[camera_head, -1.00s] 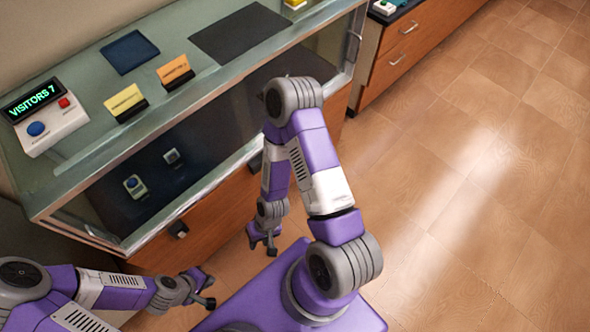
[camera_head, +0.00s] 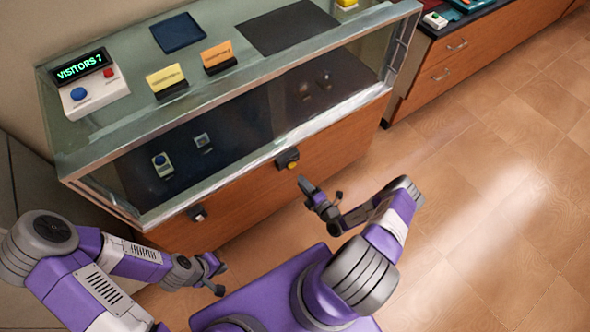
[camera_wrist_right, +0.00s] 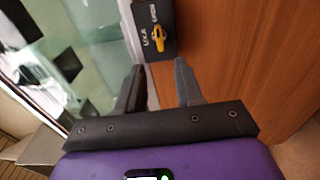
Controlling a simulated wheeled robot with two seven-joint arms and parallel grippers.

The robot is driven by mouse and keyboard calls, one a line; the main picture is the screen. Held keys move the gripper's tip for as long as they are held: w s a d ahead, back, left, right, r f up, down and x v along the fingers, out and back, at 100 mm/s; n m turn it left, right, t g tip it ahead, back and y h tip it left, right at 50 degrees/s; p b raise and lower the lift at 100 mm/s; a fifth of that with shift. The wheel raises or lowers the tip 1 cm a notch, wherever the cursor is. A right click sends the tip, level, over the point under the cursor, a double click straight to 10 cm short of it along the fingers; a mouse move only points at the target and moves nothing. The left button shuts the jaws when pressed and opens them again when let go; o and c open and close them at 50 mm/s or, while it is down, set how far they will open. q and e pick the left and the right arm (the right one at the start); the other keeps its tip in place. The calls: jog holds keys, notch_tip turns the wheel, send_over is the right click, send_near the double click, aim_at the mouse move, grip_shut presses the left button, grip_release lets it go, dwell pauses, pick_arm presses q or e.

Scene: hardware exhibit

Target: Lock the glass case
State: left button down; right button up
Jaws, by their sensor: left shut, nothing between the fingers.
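The glass case (camera_head: 130,140) has a wooden front below its glass. A dark lock plate with a yellow knob (camera_head: 291,163) sits on that front, near the glass's lower edge. In the right wrist view the yellow knob (camera_wrist_right: 159,36) stands out from its dark plate (camera_wrist_right: 149,12), which has small labels hard to read. My right gripper (camera_head: 308,187) is in front of the case, just below and right of the knob. In the wrist view its fingers (camera_wrist_right: 160,72) are apart and empty, with the knob beyond the gap. My left gripper (camera_head: 219,279) is shut and empty, low at the left.
A second dark fitting (camera_head: 198,213) is on the front further left. A visitor counter (camera_head: 95,92), a yellow sign (camera_head: 166,79) and an orange sign (camera_head: 217,56) stand on top. Small devices lie inside the case. A drawer cabinet (camera_head: 450,65) is at right; the floor there is clear.

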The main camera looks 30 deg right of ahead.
aim_at(293, 167)
jog(key=shift+m+h, duration=0.3)
jog(key=shift+h, duration=0.2)
jog(key=w, duration=0.5)
jog(key=w+b, duration=0.1)
jog(key=w, duration=0.1)
jog(key=shift+w+d+f, duration=0.1)
jog(key=shift+w+d, duration=0.1)
jog(key=shift+d, duration=0.05)
grip_shut()
